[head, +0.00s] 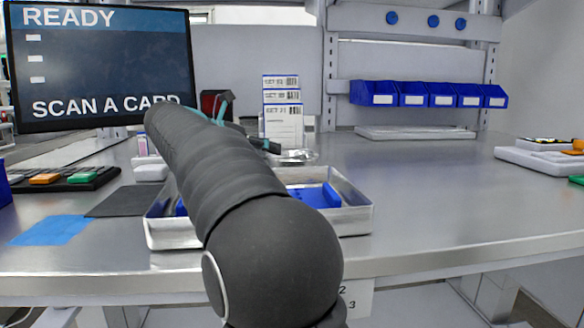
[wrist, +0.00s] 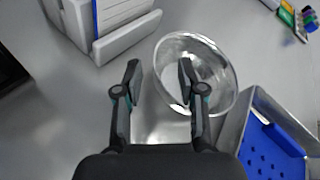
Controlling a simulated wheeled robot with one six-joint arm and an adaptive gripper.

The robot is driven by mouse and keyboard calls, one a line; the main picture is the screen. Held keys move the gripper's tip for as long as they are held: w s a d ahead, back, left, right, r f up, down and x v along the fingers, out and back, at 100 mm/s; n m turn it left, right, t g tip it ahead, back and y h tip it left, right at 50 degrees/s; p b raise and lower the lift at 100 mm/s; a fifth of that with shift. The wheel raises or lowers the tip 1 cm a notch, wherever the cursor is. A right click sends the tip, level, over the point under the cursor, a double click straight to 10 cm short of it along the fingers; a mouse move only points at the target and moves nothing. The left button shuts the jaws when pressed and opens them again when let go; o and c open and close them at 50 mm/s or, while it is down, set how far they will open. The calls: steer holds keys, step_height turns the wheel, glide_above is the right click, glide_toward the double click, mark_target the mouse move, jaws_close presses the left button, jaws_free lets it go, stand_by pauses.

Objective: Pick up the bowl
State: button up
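A shiny metal bowl (wrist: 218,72) stands on the steel table in the wrist view. My gripper (wrist: 159,72) is open above it, its fingers spread apart. The right finger overlaps the inside of the bowl in the picture, and the left finger shows to the left of the rim. I cannot tell whether either finger touches the bowl. In the head view a small part of the bowl (head: 298,156) shows behind the tray, and my arm hides much of that area.
A metal tray (head: 355,220) with a blue insert (head: 316,194) sits close to the bowl. A card holder (wrist: 127,38) stands left of the bowl in the wrist view. A screen (head: 100,65) stands at the left.

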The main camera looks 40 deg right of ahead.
steer(key=shift+x, duration=1.7)
steer(key=shift+f, duration=0.1)
jaws_close()
steer(key=shift+r, duration=0.2)
